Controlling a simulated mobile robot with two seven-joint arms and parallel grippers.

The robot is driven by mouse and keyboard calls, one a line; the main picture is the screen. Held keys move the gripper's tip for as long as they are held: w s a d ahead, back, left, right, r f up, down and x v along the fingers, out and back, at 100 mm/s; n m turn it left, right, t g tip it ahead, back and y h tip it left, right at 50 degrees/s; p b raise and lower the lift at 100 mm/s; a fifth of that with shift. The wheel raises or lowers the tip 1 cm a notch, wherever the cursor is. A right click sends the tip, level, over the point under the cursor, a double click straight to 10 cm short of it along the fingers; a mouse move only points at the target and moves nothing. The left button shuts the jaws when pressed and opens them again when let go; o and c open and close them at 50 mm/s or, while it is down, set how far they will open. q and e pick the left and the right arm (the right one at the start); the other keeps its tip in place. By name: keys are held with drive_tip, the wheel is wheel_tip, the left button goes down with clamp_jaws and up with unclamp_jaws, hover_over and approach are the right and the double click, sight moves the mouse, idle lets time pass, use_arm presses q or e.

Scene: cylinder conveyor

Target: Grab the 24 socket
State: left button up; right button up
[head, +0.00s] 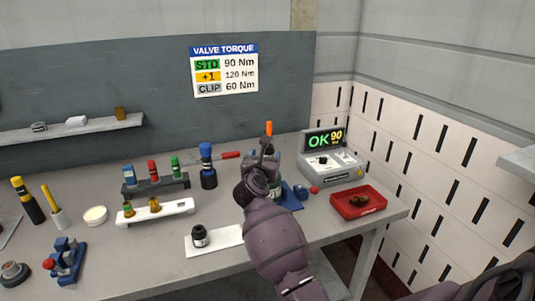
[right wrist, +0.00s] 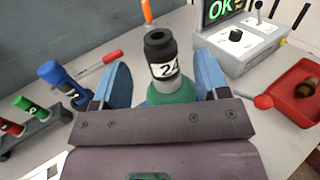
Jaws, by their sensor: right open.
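The 24 socket (right wrist: 162,58) is a dark cylinder with a white label reading "24", upright on a grey and green base in the right wrist view. My right gripper (right wrist: 161,78) is open, with one blue finger on each side of the socket. I cannot tell whether either finger touches it. In the head view my right gripper (head: 262,170) is over the middle of the bench, and my wrist hides much of the spot around the socket. My left gripper is not in view.
A dark socket (head: 200,237) stands on a white mat at the front. A rack (head: 156,187) of coloured tools and a blue bottle-like tool (head: 208,168) are to the left. A torque tester (head: 334,167) reading "OK 90" and a red tray (head: 358,208) are to the right.

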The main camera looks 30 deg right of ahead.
sight(267, 151)
drive_tip(key=shift+x, duration=2.95)
drive_tip(key=shift+a, duration=0.1)
drive_tip(key=shift+c, duration=0.5)
drive_tip(key=c, duration=1)
drive_tip(key=shift+c, duration=0.2)
